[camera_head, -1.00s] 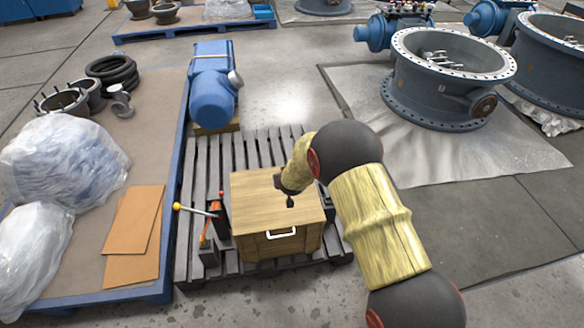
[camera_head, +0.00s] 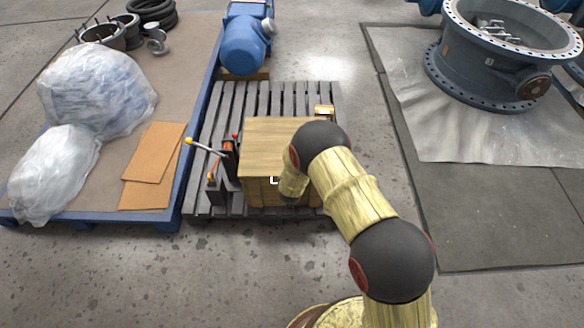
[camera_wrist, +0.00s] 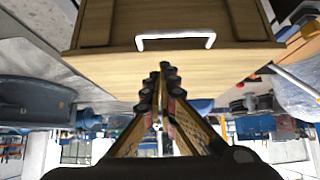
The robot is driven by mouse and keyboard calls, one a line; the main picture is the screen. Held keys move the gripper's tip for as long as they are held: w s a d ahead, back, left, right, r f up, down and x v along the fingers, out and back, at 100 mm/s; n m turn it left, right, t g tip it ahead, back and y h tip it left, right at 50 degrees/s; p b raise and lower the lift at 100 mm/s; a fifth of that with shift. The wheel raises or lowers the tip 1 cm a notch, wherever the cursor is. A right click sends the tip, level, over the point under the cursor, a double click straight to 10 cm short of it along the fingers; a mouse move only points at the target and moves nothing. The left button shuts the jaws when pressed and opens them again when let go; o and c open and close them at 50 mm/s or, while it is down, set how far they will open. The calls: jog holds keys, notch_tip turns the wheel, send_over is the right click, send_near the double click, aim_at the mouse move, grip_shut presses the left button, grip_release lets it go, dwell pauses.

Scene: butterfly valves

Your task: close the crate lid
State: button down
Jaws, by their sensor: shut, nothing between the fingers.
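The wooden crate (camera_head: 258,193) stands on a grey slatted pallet. Its lid (camera_head: 268,142) lies flat across the top, with no gap visible along the part of the front edge that shows. The white handle (camera_head: 274,181) on the crate's front is partly covered by my arm in the head view. In the upside-down wrist view the crate front (camera_wrist: 180,20), the handle (camera_wrist: 176,37) and the lid's edge (camera_wrist: 215,58) fill the top. My gripper (camera_wrist: 160,75) is shut and empty, just in front of the crate. Its fingers are hidden in the head view; touch cannot be told.
A lever device with yellow and red knobs (camera_head: 226,158) stands left of the crate on the slatted pallet (camera_head: 228,100). A blue motor (camera_head: 243,42) is behind. A blue-edged pallet with wrapped bundles (camera_head: 92,88) lies left.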

notch_tip(320, 180, down, 9)
jog(key=s+t+b, duration=0.1)
jog(key=b, duration=0.1)
jog(key=shift+s+b, duration=0.15)
jog(key=shift+b, duration=0.25)
jog(key=shift+s, duration=0.1)
